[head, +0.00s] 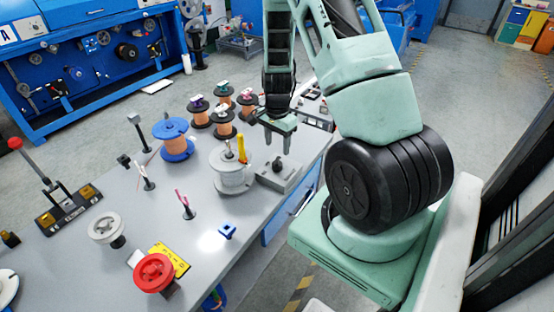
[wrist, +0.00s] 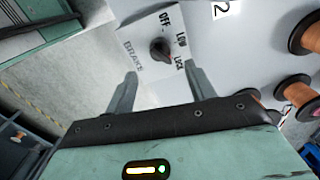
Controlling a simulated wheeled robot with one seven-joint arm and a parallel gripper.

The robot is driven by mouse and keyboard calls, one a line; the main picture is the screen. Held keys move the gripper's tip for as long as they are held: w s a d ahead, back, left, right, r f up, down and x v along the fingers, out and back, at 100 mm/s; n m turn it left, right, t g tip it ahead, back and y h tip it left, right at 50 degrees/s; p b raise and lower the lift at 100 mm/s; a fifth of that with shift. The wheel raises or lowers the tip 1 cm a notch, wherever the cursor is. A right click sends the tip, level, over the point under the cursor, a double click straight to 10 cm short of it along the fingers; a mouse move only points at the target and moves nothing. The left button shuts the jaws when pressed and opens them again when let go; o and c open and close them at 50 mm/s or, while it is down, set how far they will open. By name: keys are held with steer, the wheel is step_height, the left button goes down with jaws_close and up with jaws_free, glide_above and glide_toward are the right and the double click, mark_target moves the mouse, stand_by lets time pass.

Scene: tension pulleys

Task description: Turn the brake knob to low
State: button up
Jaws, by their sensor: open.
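The brake box (head: 290,181) is a grey block on the table near its right edge, with a dark knob (head: 277,166) on top. In the wrist view the knob (wrist: 160,51) sits on the pale panel (wrist: 140,34) marked BRAKE, OFF, LOW and LOCK. My gripper (head: 277,145) hangs just above the box, fingers pointing down. In the wrist view my gripper (wrist: 160,74) is open, its two fingers apart with the knob showing between and beyond them. I see no contact with the knob.
A white spool (head: 232,180) with a yellow upright stands close left of the box. Copper spools (head: 223,125) and a blue-flanged spool (head: 172,140) stand behind it. A red knob-like wheel (head: 154,272) and a blue clip (head: 227,231) lie nearer the front.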

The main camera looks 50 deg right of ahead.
mark_target(277, 160)
step_height(277, 160, down, 8)
steer(key=shift+r+p, duration=0.25)
steer(key=shift+p, duration=0.1)
steer(key=c, duration=1)
